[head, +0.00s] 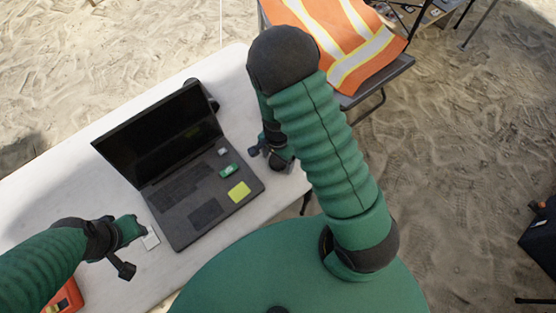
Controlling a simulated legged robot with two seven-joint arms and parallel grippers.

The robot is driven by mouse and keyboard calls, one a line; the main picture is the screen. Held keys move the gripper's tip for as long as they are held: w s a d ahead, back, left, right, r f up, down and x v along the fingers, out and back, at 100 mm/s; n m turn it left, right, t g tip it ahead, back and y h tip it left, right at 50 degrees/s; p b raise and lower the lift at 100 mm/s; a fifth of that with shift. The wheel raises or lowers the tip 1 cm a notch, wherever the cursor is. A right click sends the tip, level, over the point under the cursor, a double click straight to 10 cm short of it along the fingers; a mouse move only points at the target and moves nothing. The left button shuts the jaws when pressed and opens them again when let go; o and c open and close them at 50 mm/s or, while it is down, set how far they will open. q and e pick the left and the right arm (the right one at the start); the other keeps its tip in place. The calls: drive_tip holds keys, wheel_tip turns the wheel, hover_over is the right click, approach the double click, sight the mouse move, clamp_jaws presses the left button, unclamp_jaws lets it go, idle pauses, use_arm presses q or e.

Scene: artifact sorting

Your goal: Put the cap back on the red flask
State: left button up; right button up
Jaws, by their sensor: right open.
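I see no red flask and no cap that I can make out. An orange-red object (68,299) at the lower left edge is partly hidden by my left arm and cut off by the frame; I cannot tell what it is. My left gripper (128,250) is over the table, left of the laptop, near a small white square (150,238); its jaw gap is unclear. My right gripper (268,152) is open beside the laptop's right side, near the table's right end. My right arm partly hides it, and I see nothing held in it.
An open black laptop (205,215) stands on the white table (60,170), with a yellow note (239,191) and a small green item (229,170) on it. A chair with an orange vest (345,40) stands behind, on sand. The table's left part looks clear.

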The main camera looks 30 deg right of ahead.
drive_tip(key=shift+d, duration=0.1)
drive_tip(key=shift+s, duration=0.1)
drive_tip(key=shift+c, duration=0.3)
drive_tip(key=shift+a+r, duration=0.1)
drive_tip(key=shift+a, duration=0.15)
drive_tip(key=c, duration=0.7)
drive_tip(key=shift+d, duration=0.1)
drive_tip(key=c, duration=0.7)
drive_tip(key=shift+o, duration=0.2)
drive_tip(key=shift+r, duration=0.1)
